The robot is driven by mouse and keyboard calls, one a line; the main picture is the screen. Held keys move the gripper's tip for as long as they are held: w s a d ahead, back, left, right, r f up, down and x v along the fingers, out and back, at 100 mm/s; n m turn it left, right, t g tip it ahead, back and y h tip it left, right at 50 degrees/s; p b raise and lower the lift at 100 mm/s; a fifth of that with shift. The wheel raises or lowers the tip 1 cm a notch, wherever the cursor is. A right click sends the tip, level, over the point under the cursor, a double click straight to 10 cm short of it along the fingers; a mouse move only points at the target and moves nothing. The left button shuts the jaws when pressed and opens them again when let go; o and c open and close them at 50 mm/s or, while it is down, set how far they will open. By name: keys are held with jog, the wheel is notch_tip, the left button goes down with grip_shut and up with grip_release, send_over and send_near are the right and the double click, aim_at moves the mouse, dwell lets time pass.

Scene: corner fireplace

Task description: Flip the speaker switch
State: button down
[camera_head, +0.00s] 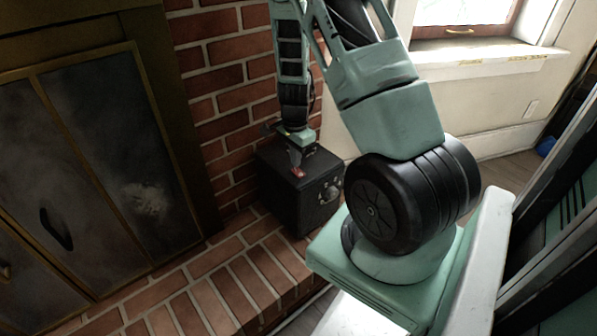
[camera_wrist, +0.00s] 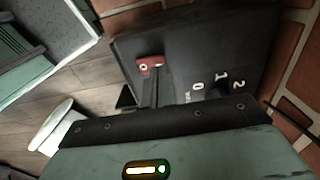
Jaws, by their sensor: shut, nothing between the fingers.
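The speaker (camera_head: 309,202) is a black box standing on the brick hearth against the brick wall. Its red switch (camera_head: 299,173) is at the front edge of the top face. In the wrist view the red switch (camera_wrist: 150,65) sits on the dark speaker panel (camera_wrist: 195,50), with white numbers to its right. My gripper (camera_head: 297,167) points down over the speaker, shut and empty. In the wrist view the narrow fingertips (camera_wrist: 152,78) are at the near edge of the switch and cover part of it. I cannot tell whether they touch it.
The brick wall (camera_head: 243,95) rises close behind the speaker. The metal fireplace doors (camera_head: 100,160) are to the left, with the raised brick hearth (camera_head: 235,280) in front. A window sill (camera_head: 490,55) is at the upper right. The wooden floor (camera_wrist: 80,85) shows beside the speaker in the wrist view.

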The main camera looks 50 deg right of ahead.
aim_at(296, 169)
jog(key=shift+f+b, duration=0.65)
jog(key=shift+f, duration=0.3)
dwell(0.4)
jog(key=shift+r, duration=0.1)
notch_tip(296, 169, up, 7)
jog(key=p, duration=0.7)
dwell(0.6)
